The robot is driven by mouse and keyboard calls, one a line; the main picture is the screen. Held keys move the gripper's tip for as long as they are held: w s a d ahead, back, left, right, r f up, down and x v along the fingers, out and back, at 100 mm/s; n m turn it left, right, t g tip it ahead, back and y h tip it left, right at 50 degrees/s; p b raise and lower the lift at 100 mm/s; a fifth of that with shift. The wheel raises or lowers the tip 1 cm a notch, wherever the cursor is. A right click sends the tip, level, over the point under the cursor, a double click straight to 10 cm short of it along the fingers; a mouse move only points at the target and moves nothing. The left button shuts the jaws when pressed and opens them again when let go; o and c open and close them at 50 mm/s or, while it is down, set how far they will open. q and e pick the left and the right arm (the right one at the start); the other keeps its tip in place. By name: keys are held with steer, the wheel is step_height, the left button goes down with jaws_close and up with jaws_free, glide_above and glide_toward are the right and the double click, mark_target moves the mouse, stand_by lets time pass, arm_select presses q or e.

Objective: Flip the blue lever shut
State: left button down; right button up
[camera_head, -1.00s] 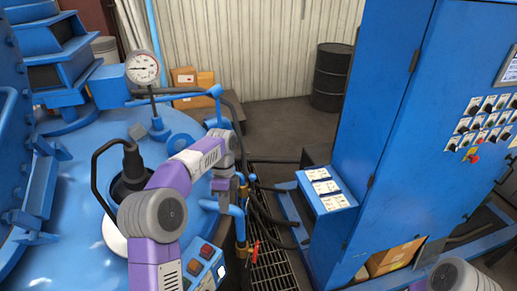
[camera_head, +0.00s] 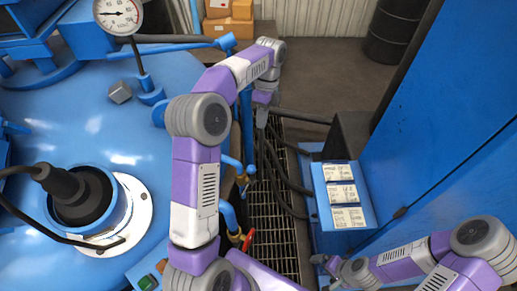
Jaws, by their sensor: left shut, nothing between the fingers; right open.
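A small blue lever (camera_head: 251,169) appears to sit on the upper brass valve (camera_head: 242,180), beside the blue furnace lid; it is too small to tell its angle. My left gripper (camera_head: 262,122) points down above and slightly right of this valve, over the floor grating, and is shut and empty. It looks apart from the lever. My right gripper (camera_head: 326,268) is open and empty at the lower right, in front of the blue cabinet's step. A red lever (camera_head: 248,241) sits on a lower brass valve (camera_head: 235,238); my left arm partly hides the pipes around it.
The blue furnace lid (camera_head: 95,125) with a pressure gauge (camera_head: 118,13) fills the left. Black hoses (camera_head: 285,180) cross the floor grating (camera_head: 268,210). A blue cabinet (camera_head: 450,140) with a labelled step (camera_head: 344,197) stands on the right. Cardboard boxes (camera_head: 228,22) and a black drum (camera_head: 393,30) stand behind.

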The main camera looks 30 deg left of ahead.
arm_select(q)
steer(key=shift+s+f, duration=0.1)
glide_toward(251, 176)
step_height(251, 176, down, 3)
steer(key=w, duration=0.2)
steer(key=shift+s+a, duration=0.15)
steer(key=shift+s, duration=0.3)
